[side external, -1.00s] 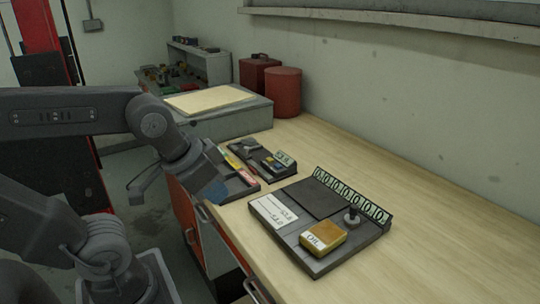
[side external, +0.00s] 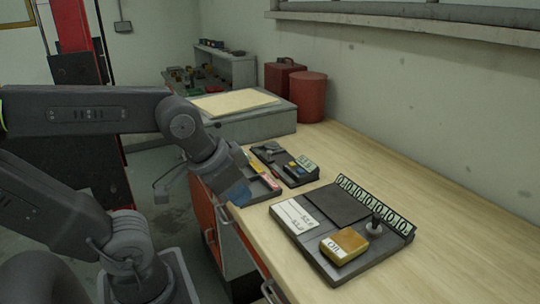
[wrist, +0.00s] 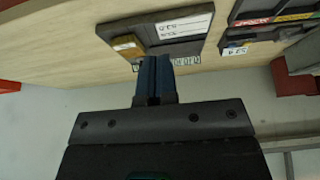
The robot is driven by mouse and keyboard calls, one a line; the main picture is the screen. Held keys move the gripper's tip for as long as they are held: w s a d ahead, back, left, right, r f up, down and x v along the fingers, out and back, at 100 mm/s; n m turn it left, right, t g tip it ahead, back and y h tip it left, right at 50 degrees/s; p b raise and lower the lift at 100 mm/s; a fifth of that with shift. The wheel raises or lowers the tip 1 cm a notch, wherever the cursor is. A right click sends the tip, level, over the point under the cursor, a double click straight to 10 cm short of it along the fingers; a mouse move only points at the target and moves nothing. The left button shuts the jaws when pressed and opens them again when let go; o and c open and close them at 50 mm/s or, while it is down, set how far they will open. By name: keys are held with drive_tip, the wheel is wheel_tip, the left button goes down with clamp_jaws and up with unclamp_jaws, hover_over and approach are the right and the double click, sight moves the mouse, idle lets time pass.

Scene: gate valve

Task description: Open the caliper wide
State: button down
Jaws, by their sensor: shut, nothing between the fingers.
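I cannot make out a caliper for certain in either view. My gripper (side external: 238,192) is at the near edge of the bench in the side view, its blue fingers pointing down. In the wrist view the two blue fingers (wrist: 153,80) lie together, shut and empty. A dark board (side external: 340,206) lies on the bench to the right of my gripper, apart from it. It carries a white card (side external: 294,216), a yellow block marked OIL (side external: 344,245), a small upright knob (side external: 375,224) and a strip of digits (side external: 375,207).
Small dark trays with coloured labels (side external: 285,165) lie just beyond my gripper. A grey box (side external: 240,122) with a pale sheet, a red can (side external: 311,97) and a red canister (side external: 284,76) stand at the back. The right side of the wooden bench (side external: 450,225) is clear.

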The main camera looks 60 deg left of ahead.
sight(269, 151)
drive_tip(key=c, duration=1.8)
unclamp_jaws()
